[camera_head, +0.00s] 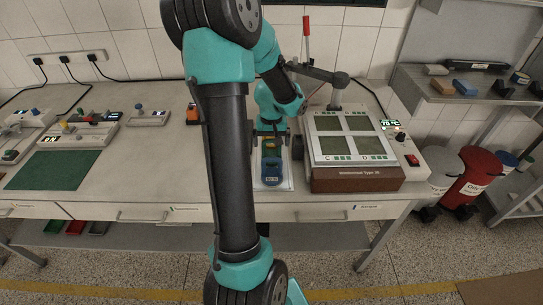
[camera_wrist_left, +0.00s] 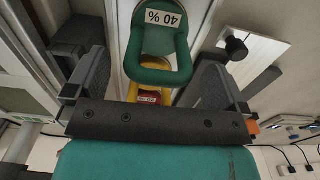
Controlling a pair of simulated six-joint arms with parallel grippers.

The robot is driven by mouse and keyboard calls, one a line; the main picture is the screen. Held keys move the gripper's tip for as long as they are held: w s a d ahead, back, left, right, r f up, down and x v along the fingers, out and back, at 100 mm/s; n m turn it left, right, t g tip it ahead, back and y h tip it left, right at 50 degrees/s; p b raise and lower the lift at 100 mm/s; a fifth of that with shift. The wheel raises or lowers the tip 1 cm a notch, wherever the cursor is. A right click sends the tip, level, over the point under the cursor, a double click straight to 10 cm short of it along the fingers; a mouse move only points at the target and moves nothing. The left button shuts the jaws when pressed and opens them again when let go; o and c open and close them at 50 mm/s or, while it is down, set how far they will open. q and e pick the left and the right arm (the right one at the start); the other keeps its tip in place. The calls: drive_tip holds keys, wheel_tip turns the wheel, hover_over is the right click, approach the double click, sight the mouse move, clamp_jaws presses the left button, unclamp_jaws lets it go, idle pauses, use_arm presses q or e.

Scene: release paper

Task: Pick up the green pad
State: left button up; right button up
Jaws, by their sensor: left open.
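The green pad (camera_wrist_left: 165,45) has a loop handle and a white "40 %" label. In the wrist view it lies between my left gripper's two fingers (camera_wrist_left: 155,80), which are open with space on both sides. In the head view the green pad (camera_head: 271,155) sits in a row on a white sheet, between the yellow pad (camera_head: 271,143) and a blue pad (camera_head: 271,174). My left gripper (camera_head: 271,132) is over the far end of this row; its fingertips are hard to make out there.
A brown-fronted tester (camera_head: 357,179) with several plates stands close to the right of the pads. A dark green mat (camera_head: 55,170) and small devices are on the left of the bench (camera_head: 150,175). The bench between them is mostly clear. A dark round knob (camera_wrist_left: 236,48) shows beside the pad.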

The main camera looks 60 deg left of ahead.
use_arm(q)
wheel_tip(320, 180, down, 2)
drive_tip(key=shift+f, duration=0.1)
idle(0.4)
clamp_jaws()
idle(0.9)
wheel_tip(320, 180, up, 10)
drive_tip(key=shift+r, duration=0.1)
idle(0.5)
idle(0.4)
